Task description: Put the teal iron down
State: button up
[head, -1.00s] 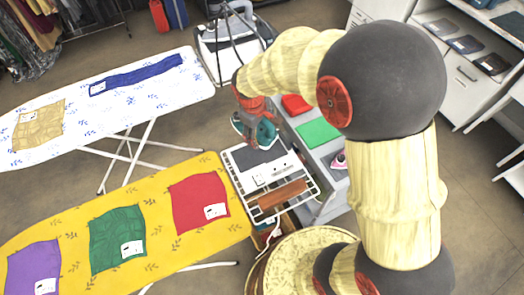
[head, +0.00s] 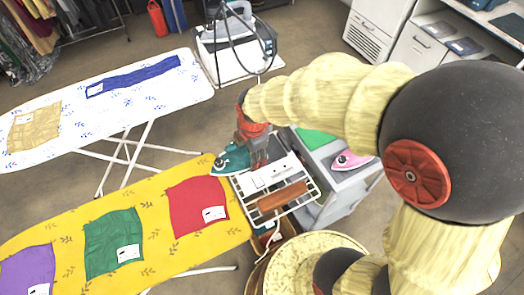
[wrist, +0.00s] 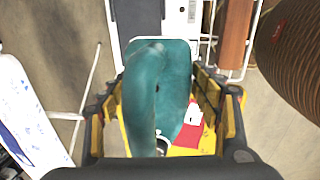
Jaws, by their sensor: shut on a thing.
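The teal iron (head: 231,160) is held by my gripper (head: 249,143) near the upper right corner of the yellow ironing board (head: 150,258). In the wrist view the teal iron (wrist: 180,75) fills the space between the fingers of my gripper (wrist: 162,100), which are shut on its handle. The iron overlaps the board's corner and the white wire rack (head: 312,193) at its end. I cannot tell whether its sole touches anything. Part of the iron is hidden by my gripper.
Red (head: 197,205), green (head: 113,238) and purple (head: 28,270) cloths lie on the yellow board. A brown bar (head: 282,195) lies on the rack. A pink iron (head: 352,160) stands on a grey cabinet to the right. A white patterned board (head: 160,95) stands behind, with floor between.

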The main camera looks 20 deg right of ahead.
jog(key=w+d+f+b, duration=0.2)
jog(key=w+d+f, duration=0.2)
jog(key=w+d, duration=0.2)
jog(key=b, duration=0.2)
send_near(268, 149)
jog(key=shift+w+a+f, duration=0.2)
jog(key=shift+a+f, duration=0.25)
jog(key=shift+f, duration=0.15)
jog(key=shift+w+d+f, duration=0.3)
jog(key=shift+d+f, duration=0.05)
jog(key=shift+f, duration=0.2)
jog(key=shift+w+f+b, duration=0.15)
jog(key=shift+f+b, duration=0.3)
jog(key=shift+f, duration=1.1)
jog(key=shift+f, duration=0.1)
jog(key=o, duration=1.9)
jog(key=shift+f, duration=0.1)
jog(key=shift+o, duration=0.6)
